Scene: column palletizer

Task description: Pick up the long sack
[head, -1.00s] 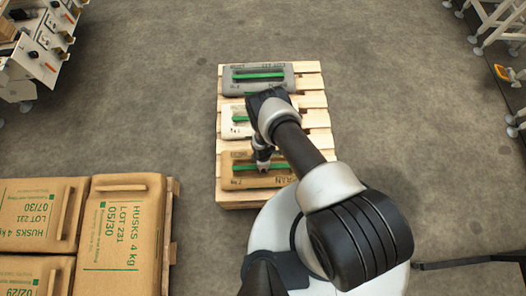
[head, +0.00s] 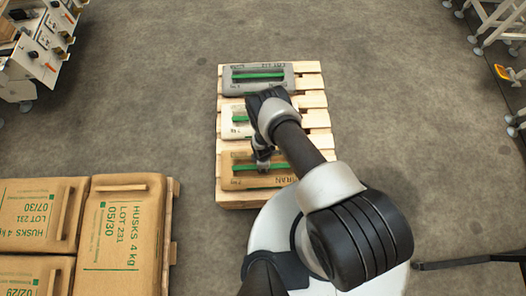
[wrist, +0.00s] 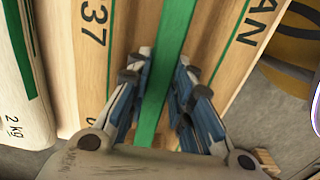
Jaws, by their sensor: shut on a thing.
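A long tan sack (head: 240,181) with a green stripe lies across the near end of a small wooden pallet, partly hidden by my arm. My gripper (head: 262,165) is over its middle. In the wrist view the tan sack (wrist: 92,70) fills the centre, with printed black letters. My gripper's blue-grey fingers (wrist: 162,80) stand on both sides of its green stripe and are shut on the sack's striped ridge. I cannot tell whether the sack is clear of the pallet.
A white sack (head: 230,130) and a grey sack (head: 284,83) lie farther back on the pallet (head: 313,83). Large brown husks sacks (head: 122,240) are stacked at lower left. Equipment stands at both upper corners. Bare floor surrounds the pallet's far end.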

